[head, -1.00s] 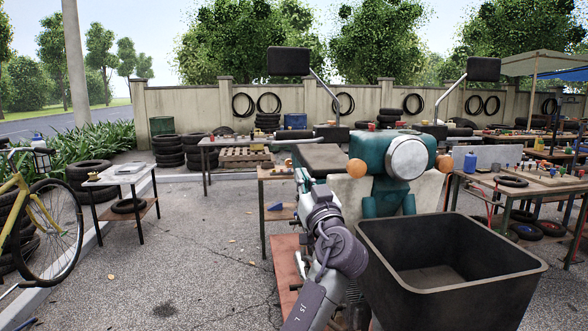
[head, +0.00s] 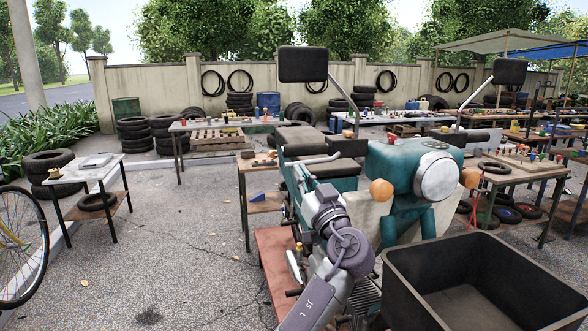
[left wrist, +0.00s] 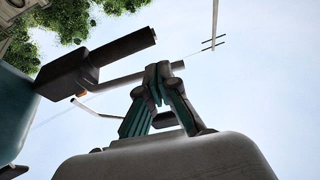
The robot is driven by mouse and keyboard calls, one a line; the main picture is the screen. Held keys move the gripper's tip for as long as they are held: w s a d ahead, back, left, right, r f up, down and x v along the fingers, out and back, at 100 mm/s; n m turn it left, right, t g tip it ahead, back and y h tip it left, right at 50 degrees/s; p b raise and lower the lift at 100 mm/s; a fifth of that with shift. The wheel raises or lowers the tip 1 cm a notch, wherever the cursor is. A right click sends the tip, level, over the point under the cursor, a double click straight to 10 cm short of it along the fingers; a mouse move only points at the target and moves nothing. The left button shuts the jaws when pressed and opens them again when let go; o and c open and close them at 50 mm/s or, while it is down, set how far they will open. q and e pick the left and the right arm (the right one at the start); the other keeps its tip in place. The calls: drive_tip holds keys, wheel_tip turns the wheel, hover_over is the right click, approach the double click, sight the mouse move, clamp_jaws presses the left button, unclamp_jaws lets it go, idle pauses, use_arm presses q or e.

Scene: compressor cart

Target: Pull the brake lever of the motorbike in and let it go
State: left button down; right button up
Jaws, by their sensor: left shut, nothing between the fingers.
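The teal motorbike (head: 400,165) stands right of centre in the head view, with a round headlight (head: 437,176). A pale lever-like bar (head: 318,160) sticks out to the left from its handlebar. My left gripper (head: 299,172) is beside and just below this bar. In the left wrist view my left gripper (left wrist: 157,72) is shut and empty, its tips overlapping a grey rod (left wrist: 176,66), which looks like the lever. The black handlebar grip (left wrist: 125,45) is next to it. I cannot tell whether the tips touch the rod. My right gripper is not in view.
A large black bin (head: 425,283) stands in front of the motorbike at the lower right. A mirror (head: 303,64) rises above the handlebar. Workbenches with parts (head: 510,170) stand at the right, and a small table (head: 90,180) at the left. The pavement between is clear.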

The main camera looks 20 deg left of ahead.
use_arm(q)
drive_tip(key=shift+w+r, duration=0.15)
drive_tip(key=shift+w, duration=0.05)
idle(0.3)
